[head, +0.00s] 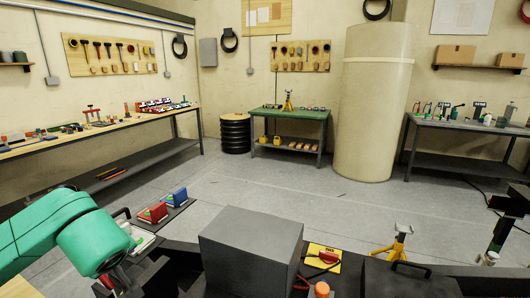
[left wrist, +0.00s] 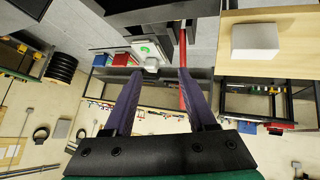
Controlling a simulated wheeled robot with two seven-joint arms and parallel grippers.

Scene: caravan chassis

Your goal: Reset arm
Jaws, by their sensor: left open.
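My left arm, teal and rounded (head: 85,235), comes in at the lower left of the head view; its gripper is mostly hidden there. In the left wrist view, which looks upside down, my left gripper (left wrist: 157,78) has its two purple fingers apart, with nothing held between them. Beyond the fingertips is a white device with a green mark (left wrist: 147,48). A red bar (left wrist: 182,65) runs close by the right-hand fingertip; I cannot tell whether they touch.
A grey box (head: 250,248) stands in front, with a yellow-topped item (head: 322,258) and a yellow jack stand (head: 394,245) to its right. Red (head: 153,213) and blue (head: 174,197) boxes lie left. Workbenches line the walls; the middle floor (head: 290,195) is mostly clear.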

